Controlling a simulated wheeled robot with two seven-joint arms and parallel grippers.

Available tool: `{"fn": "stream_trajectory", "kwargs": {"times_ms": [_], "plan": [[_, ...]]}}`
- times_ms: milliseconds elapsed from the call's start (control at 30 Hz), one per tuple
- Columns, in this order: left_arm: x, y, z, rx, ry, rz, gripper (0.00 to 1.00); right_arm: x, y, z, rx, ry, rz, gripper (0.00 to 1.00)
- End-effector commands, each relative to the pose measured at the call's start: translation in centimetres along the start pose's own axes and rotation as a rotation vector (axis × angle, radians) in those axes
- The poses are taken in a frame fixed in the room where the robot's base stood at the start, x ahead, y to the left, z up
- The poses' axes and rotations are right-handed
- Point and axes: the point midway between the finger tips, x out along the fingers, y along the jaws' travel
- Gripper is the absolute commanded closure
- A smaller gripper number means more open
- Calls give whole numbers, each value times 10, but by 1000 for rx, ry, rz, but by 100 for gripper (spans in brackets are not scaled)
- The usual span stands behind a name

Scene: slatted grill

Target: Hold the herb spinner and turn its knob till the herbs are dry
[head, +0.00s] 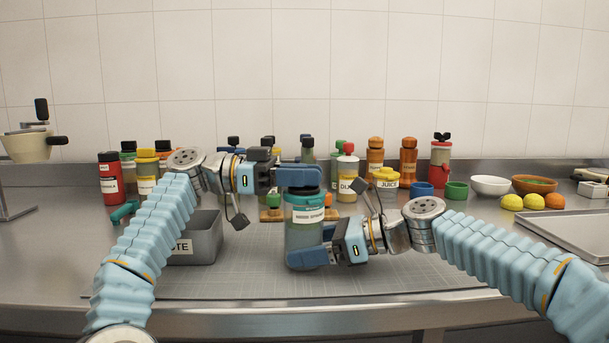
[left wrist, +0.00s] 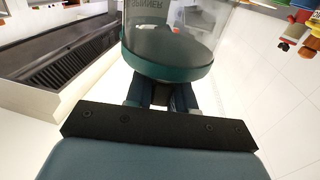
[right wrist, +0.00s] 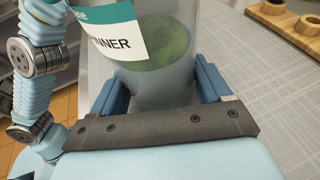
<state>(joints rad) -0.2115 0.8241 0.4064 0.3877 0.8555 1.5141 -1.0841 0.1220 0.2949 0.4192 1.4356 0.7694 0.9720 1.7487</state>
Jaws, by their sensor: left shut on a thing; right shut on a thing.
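The herb spinner (head: 305,236) is a clear upright jar with a teal lid and a white and teal label, standing on the grey cutting mat. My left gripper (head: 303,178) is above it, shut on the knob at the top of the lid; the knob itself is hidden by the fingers. In the left wrist view the teal lid (left wrist: 165,70) shows just beyond the fingers. My right gripper (head: 308,254) is shut around the lower part of the jar. In the right wrist view green herbs (right wrist: 160,45) show inside the jar between the blue fingers.
A grey waste bin (head: 198,240) stands left of the spinner. Several bottles and shakers stand behind, with a juice bottle (head: 386,180) close to my right wrist. Bowls (head: 490,186), fruit and a metal tray (head: 570,236) are at the right. The front of the mat is clear.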

Motion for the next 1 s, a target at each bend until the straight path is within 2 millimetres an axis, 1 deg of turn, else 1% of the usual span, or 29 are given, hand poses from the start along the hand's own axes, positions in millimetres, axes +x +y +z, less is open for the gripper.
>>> {"fn": "stream_trajectory", "kwargs": {"times_ms": [167, 200, 267, 300, 800, 1000], "plan": [[0, 1, 0, 1, 0, 1, 100, 0, -1, -1, 4, 1, -2, 59], [0, 1, 0, 1, 0, 1, 71, 0, -1, -1, 4, 1, -2, 59], [0, 0, 0, 1, -1, 1, 62, 0, -1, -1, 4, 1, -3, 59], [0, 0, 0, 0, -1, 0, 55, 0, -1, -1, 4, 1, -3, 59], [0, 0, 1, -1, -2, -1, 55, -1, -1, -1, 3, 0, -4, 59], [1, 0, -2, 2, -1, -24, 55, -1, -1, -1, 3, 0, -4, 59]]}}
